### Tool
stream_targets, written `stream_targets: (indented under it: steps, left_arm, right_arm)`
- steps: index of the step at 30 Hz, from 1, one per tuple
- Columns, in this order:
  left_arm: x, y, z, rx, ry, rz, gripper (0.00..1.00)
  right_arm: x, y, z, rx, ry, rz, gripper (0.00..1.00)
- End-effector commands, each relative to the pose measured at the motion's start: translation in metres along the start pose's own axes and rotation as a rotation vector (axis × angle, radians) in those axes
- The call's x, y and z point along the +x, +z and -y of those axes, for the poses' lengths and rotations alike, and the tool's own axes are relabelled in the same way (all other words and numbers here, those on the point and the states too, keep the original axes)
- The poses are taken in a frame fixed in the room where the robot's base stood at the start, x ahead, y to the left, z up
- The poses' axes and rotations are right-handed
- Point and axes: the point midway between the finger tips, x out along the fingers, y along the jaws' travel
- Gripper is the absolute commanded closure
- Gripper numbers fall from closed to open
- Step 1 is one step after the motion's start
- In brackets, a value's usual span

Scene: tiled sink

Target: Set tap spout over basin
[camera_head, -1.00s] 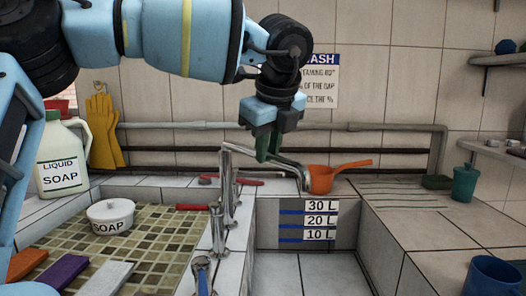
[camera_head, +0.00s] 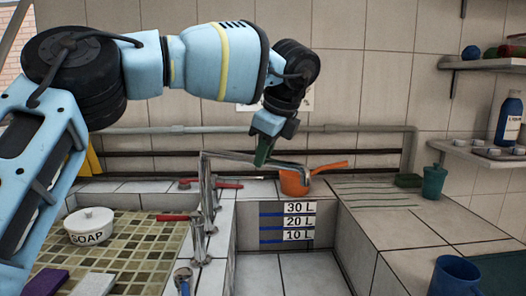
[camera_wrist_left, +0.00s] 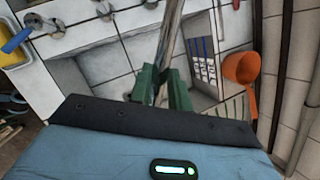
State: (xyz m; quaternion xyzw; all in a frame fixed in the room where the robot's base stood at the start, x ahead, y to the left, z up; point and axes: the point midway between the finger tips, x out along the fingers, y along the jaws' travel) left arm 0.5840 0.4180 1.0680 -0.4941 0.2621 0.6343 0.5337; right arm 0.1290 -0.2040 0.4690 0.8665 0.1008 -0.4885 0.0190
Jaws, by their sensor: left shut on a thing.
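The metal tap spout (camera_head: 235,155) runs from its upright post (camera_head: 207,185) on the left out to the right. Its end (camera_head: 303,169) hangs above the back part of the tiled basin (camera_head: 247,226), in front of the orange dipper. My left gripper (camera_head: 264,153) reaches down from above and is shut on the spout partway along it. In the left wrist view the metal tube (camera_wrist_left: 170,35) runs between the green fingers (camera_wrist_left: 163,80). The fingers hide part of the spout. My right gripper is not in view.
An orange dipper (camera_head: 294,184) stands on the back ledge. Taps with red (camera_head: 174,217) and blue (camera_head: 183,274) handles stand along the left wall. A soap pot (camera_head: 89,227) is at the left and a blue mug (camera_head: 455,277) at the lower right.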

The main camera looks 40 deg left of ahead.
Motion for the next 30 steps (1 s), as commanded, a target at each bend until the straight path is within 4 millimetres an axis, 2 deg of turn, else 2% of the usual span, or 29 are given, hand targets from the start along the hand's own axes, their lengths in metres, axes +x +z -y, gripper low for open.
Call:
stream_targets:
  steps: [6,7,12,23,30]
  left_arm:
    - [0.000,0.001,0.000,-0.001,0.000,0.001,1.00]
    - [0.000,0.001,0.000,-0.001,0.000,0.001,0.80]
    - [0.000,0.001,0.000,0.000,0.000,0.001,0.59]
    - [-0.005,0.000,0.000,0.001,-0.001,0.001,0.59]
    - [-0.037,0.001,0.001,0.000,-0.002,-0.001,0.59]
  right_arm:
    - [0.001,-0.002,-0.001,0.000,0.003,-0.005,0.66]
    - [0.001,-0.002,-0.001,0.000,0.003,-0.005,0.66]
    - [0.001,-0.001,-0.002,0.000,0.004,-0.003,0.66]
    - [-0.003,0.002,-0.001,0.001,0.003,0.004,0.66]
    - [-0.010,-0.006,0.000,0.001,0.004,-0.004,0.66]
